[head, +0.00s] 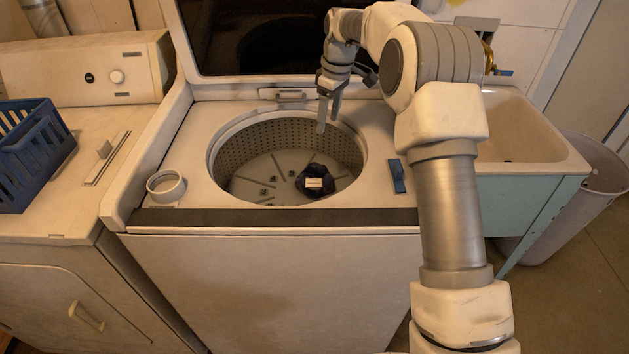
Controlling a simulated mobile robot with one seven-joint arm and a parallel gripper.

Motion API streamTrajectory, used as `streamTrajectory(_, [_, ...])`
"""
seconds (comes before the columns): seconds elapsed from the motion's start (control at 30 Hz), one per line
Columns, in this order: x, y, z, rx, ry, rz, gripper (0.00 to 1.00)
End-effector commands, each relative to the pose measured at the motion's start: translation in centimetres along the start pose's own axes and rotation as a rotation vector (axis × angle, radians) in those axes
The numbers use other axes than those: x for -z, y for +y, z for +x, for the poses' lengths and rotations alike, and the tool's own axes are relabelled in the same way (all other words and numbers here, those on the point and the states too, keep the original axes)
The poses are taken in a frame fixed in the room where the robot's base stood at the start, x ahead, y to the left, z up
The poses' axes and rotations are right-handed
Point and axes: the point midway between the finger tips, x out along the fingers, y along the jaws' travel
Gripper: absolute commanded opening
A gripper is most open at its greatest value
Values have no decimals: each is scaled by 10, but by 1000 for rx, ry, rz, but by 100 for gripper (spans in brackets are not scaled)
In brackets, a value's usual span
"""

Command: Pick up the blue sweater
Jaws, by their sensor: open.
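A dark blue bundle (302,182), likely the sweater, lies crumpled on the floor of the washer drum (240,158), toward its near right side. A small pale rectangular patch shows on its front. My gripper (328,118) points down over the far right part of the drum opening, above and behind the bundle. Its fingers are apart with nothing between them. It does not touch the bundle.
The drum's round rim and perforated wall surround the bundle. The washer lid (260,40) stands open behind. A blue clip-like item (397,177) and a white ring-shaped cup (166,186) sit on the washer top. A blue basket (30,150) is left; a sink (525,125) is right.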

Motion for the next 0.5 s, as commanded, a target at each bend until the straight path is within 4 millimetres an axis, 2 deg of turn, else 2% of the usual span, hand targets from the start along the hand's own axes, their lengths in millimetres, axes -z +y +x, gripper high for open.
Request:
streamTrajectory(0.3, [0,-1,71,3,-3,0,67])
streamTrajectory(0.5, [0,0,104,1,-2,1,67])
